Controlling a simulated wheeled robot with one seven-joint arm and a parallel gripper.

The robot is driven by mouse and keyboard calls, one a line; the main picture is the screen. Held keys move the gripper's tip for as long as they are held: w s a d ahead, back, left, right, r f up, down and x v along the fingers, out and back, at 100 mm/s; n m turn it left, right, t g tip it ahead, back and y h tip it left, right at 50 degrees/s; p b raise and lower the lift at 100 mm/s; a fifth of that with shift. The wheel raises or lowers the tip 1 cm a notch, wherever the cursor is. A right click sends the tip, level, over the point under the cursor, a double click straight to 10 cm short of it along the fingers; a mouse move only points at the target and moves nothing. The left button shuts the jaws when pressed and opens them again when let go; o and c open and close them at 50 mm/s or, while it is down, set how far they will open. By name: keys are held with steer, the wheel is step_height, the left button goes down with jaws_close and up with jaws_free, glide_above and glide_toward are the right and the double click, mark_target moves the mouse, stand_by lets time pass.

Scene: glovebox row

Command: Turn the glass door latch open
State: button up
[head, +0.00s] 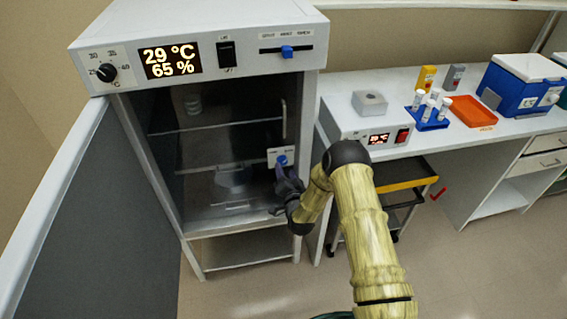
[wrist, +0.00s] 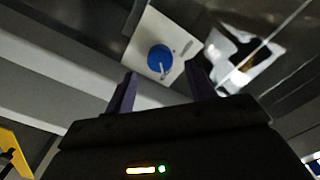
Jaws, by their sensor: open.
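The glass door latch is a blue knob (head: 282,160) on a small white plate (head: 275,152), at the right edge of the incubator's dark glass door (head: 215,170). In the wrist view the blue knob (wrist: 161,59) sits on its white plate (wrist: 150,25), just beyond and between my fingertips. My gripper (head: 287,180) is open, just below the knob in the head view. Its two purple fingers show in the wrist view (wrist: 163,85), with nothing between them. I cannot tell whether a finger touches the knob.
The incubator's outer door (head: 65,200) stands open at the left. Its top panel (head: 200,55) has a dial, a display, a switch and a blue slider. At the right, a bench (head: 400,85) holds a heater box, a tube rack and a cooler.

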mark_target(283, 163)
steer(key=shift+x, duration=2.45)
steer(key=c, duration=1)
steer(key=shift+o, duration=0.2)
